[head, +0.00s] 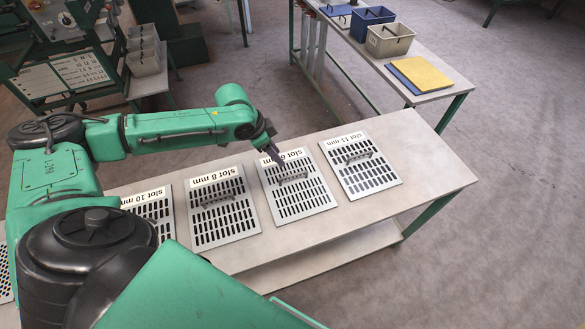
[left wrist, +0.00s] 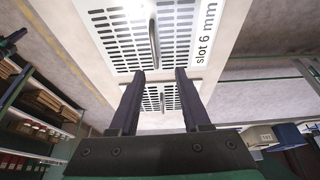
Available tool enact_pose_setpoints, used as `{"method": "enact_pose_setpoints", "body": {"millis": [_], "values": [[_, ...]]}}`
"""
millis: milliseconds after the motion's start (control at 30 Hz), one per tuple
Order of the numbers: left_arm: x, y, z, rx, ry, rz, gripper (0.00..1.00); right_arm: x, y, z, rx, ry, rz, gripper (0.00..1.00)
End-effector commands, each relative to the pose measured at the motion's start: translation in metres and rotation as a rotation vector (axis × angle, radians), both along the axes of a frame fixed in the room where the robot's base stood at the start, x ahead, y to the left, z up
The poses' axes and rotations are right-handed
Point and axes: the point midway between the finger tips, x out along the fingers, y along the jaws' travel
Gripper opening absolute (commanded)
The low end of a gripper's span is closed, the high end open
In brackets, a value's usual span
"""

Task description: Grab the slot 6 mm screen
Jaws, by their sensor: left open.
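The slot 6 mm screen (head: 305,198) is a light, flat slotted plate with a dark bar handle (head: 291,177) and a printed label. It lies on the near table, third from the left of the labelled screens. My left gripper (head: 274,157) is open and empty above the label end of this screen, partly covering the label. In the left wrist view the slot 6 mm screen (left wrist: 115,38) fills the top, with its handle (left wrist: 153,45) just beyond the open fingers (left wrist: 160,73). The fingers look apart from the handle. My right gripper is not in view.
On the same table lie the slot 8 mm screen (head: 222,215), the slot 10 mm screen (head: 157,218) and a screen at right (head: 362,177). A table behind holds grey and blue bins (head: 389,40) and flat yellow (head: 422,72) and blue sheets. The table's right end (head: 440,175) is bare.

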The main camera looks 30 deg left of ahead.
Motion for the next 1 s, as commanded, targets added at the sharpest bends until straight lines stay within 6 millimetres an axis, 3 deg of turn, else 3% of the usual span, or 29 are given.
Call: {"method": "enact_pose_setpoints", "body": {"millis": [300, 433, 633, 733, 933, 1000], "values": [[0.02, -0.021, -0.068, 0.0, 0.003, -0.003, 0.47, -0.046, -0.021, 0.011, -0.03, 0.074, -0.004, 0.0], [0.025, -0.024, -0.082, 0.001, 0.002, -0.004, 0.47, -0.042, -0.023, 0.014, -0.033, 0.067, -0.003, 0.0], [0.038, -0.03, -0.114, 0.0, 0.003, -0.004, 0.47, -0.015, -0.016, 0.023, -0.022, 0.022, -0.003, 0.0], [0.041, -0.032, -0.125, 0.002, 0.001, -0.004, 0.47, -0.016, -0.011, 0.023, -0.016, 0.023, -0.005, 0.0], [0.041, -0.032, -0.126, 0.002, 0.0, -0.004, 0.47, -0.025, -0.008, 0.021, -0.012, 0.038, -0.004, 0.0], [0.041, -0.032, -0.126, 0.002, 0.001, -0.003, 0.21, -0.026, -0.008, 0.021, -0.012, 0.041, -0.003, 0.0]]}}
